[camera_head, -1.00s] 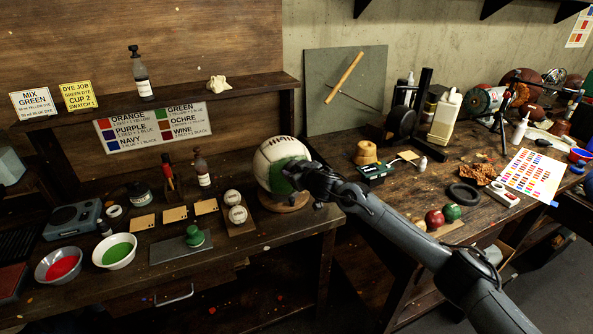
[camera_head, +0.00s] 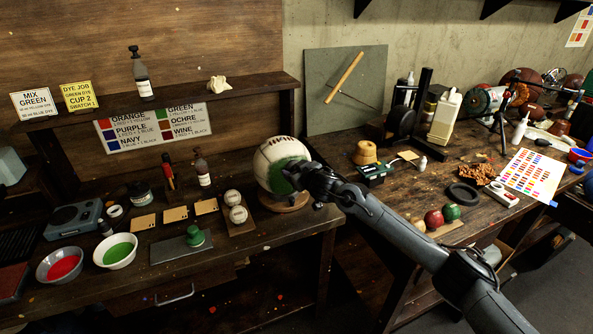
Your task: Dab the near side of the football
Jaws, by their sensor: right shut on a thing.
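The football (camera_head: 272,154) is an off-white ball with dark lettering near its top and a green patch (camera_head: 281,176) on its near side. It rests on a round wooden stand (camera_head: 285,206) at the right end of the left bench. My right gripper (camera_head: 297,180) is at the ball's near right side, over the edge of the green patch. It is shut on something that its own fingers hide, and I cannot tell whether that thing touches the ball. My left gripper is out of view.
A bowl of green liquid (camera_head: 116,252) and a bowl of red liquid (camera_head: 61,266) stand at the front left. Two white baseballs (camera_head: 238,214) lie left of the football. Red and green balls lie on the right bench.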

